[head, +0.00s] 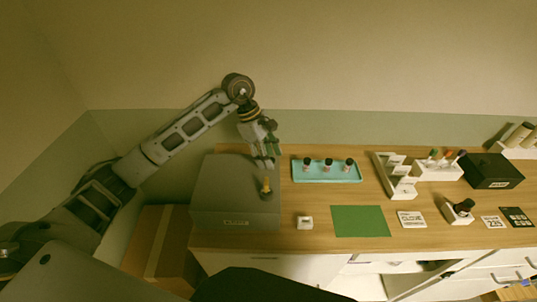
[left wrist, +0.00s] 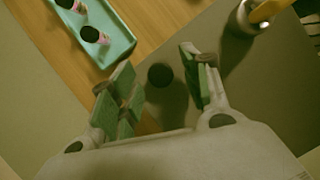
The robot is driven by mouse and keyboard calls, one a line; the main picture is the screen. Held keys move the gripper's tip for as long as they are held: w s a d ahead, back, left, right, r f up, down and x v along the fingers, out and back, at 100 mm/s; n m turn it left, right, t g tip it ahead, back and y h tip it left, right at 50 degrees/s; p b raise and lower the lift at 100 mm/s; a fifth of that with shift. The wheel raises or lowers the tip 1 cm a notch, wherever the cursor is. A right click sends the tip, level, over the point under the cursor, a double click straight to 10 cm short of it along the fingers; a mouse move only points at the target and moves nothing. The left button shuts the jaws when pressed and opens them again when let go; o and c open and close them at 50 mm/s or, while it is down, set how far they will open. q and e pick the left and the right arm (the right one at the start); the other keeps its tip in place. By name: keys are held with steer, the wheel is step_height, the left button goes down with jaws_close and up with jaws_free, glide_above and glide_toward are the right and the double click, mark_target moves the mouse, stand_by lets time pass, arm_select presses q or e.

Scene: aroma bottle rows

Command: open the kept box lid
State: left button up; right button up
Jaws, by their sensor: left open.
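A large grey box (head: 225,195) with a flat lid stands at the left end of the wooden desk, its front label too small to read. The lid looks shut. My left gripper (head: 264,163) is above the back right part of this lid, pointing down. In the left wrist view my left gripper (left wrist: 160,88) is open, with green pads apart. A dark round knob-like thing (left wrist: 160,75) shows between the fingers, not touching them. A black box (head: 490,171) with an unreadable label stands at the right. My right gripper is not in view.
A teal tray (head: 326,178) with 3 dark-capped bottles lies right of the box. A green mat (head: 360,221) lies in front.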

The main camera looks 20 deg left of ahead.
arm_select(q)
steer(key=shift+c, duration=0.5)
jaws_close()
